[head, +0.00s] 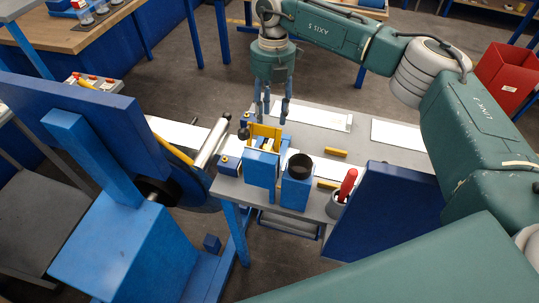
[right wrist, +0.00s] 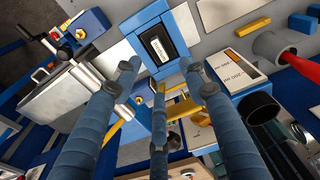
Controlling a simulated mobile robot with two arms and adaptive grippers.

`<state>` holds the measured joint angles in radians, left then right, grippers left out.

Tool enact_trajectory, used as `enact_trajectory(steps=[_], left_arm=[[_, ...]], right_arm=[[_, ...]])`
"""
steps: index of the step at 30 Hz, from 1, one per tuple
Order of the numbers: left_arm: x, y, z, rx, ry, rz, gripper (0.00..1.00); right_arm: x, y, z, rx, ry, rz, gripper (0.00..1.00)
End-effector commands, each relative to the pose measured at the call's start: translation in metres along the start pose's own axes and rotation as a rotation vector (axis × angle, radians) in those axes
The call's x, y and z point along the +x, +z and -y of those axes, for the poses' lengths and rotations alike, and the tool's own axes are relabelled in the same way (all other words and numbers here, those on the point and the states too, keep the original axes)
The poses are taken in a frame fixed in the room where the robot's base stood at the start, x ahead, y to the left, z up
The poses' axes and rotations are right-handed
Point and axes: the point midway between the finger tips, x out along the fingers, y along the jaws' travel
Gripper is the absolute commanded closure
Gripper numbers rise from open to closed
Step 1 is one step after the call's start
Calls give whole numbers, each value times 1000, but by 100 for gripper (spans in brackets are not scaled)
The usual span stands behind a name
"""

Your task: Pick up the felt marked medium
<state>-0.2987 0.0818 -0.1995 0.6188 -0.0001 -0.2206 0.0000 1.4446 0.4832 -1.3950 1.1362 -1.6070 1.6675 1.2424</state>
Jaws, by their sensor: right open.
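In the right wrist view a dark felt (right wrist: 152,36) with a white label sits in a blue holder. The label is small and turned, but appears to read medium. My right gripper (right wrist: 160,75) is open and empty, its three blue fingers spread just short of the holder, with the felt beyond the gap between the tips. In the head view my right gripper (head: 271,113) points down over the grey bench, behind the blue boxes. I cannot pick out the felt itself there. My left gripper is not in view.
A blue box (head: 260,172), a black cup (head: 299,165) and a red-handled tool (head: 348,184) stand along the bench's near side. White plates (head: 325,119) and yellow bars (head: 335,152) lie beside them. A large blue machine (head: 110,250) stands at left.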

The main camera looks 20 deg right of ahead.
Motion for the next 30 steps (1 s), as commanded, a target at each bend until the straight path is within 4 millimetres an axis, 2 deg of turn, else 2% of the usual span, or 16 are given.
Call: enact_trajectory(steps=[7,13,16,19,22,25,30], left_arm=[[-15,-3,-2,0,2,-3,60],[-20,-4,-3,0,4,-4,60],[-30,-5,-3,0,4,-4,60],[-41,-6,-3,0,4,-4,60],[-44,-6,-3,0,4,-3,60],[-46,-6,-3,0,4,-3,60],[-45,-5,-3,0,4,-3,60]], right_arm=[[37,-1,0,0,-3,-3,57],[54,0,0,0,-3,-2,57],[62,0,-1,0,-4,-3,57],[78,1,-3,1,-4,-4,57],[94,2,-3,-1,-3,-3,57],[102,3,-3,0,-2,-1,57],[105,4,-3,-1,0,0,57]])
